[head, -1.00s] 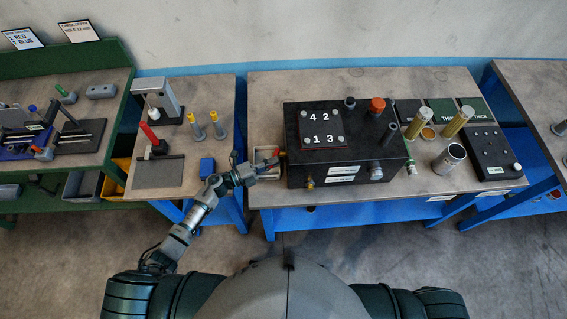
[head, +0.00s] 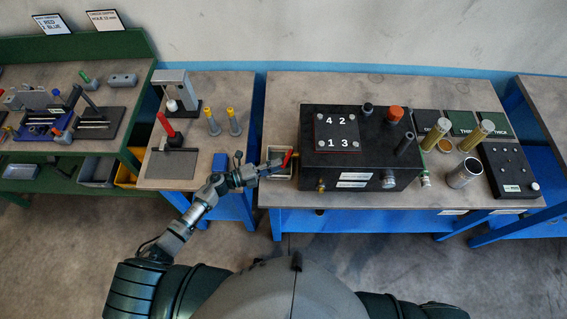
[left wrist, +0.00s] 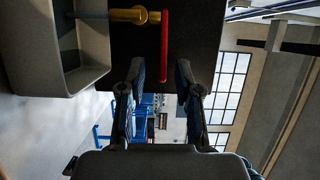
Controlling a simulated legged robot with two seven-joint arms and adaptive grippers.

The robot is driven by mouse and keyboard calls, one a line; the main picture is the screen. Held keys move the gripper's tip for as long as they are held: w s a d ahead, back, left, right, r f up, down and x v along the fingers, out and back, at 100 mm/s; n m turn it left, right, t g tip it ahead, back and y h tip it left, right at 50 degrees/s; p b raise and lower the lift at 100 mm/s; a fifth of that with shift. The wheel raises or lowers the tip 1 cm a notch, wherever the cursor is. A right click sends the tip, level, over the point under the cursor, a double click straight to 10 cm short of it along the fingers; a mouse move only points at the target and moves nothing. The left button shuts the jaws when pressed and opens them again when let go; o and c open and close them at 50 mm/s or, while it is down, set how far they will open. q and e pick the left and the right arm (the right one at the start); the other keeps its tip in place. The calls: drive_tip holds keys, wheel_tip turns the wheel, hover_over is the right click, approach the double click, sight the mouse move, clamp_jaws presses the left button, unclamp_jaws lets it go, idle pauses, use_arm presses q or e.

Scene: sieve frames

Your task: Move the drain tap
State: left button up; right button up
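The drain tap is a brass fitting with a red lever (head: 287,158) on the left side of the black box (head: 388,155). In the left wrist view its brass stem (left wrist: 135,15) runs sideways, and the red lever (left wrist: 164,45) hangs straight down in the picture. My left gripper (head: 279,168) is just left of the lever. In the left wrist view its two fingers (left wrist: 160,72) are apart, and the lever's lower end shows in the gap between them. No grip on the lever is visible. My right gripper is out of view.
A pale open bin (head: 277,150) sits beside the tap, close to my left gripper; its wall (left wrist: 95,75) fills the left of the wrist view. Several cylinders and a button panel (head: 508,170) are right of the box.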

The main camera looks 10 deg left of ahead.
use_arm(q)
drive_tip(key=v, duration=0.8)
drive_tip(key=shift+s+a, duration=0.15)
drive_tip(key=shift+a, duration=0.2)
